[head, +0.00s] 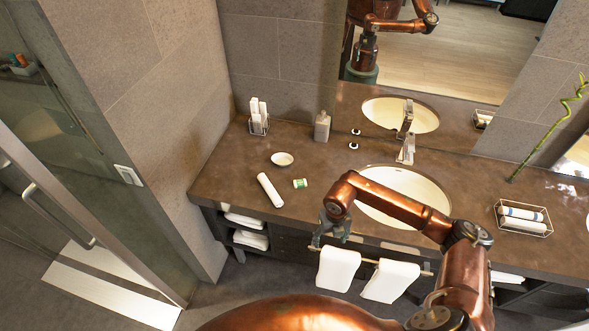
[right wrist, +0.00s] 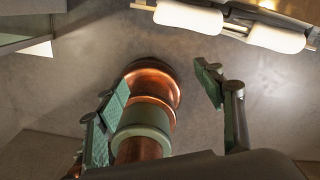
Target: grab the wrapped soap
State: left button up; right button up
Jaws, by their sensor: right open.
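The wrapped soap appears to be the small green-and-white piece (head: 300,183) lying on the brown vanity counter (head: 230,182), left of the sink in the head view. My right gripper (head: 331,238) is at the counter's front edge, below and right of the soap in the picture and apart from it. In the right wrist view the right gripper (right wrist: 160,100) is open, with its green-padded fingers apart and nothing held. The soap does not show in that view. My left gripper is not in view.
A white roll (head: 270,190) and a small dish (head: 282,159) lie near the soap. A dispenser (head: 322,127) and a wire holder (head: 259,124) stand behind. The sink (head: 400,190) is to the right. White towels (head: 338,269) hang on a front rail.

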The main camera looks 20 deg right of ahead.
aim_at(298, 183)
jog(key=i, duration=1.15)
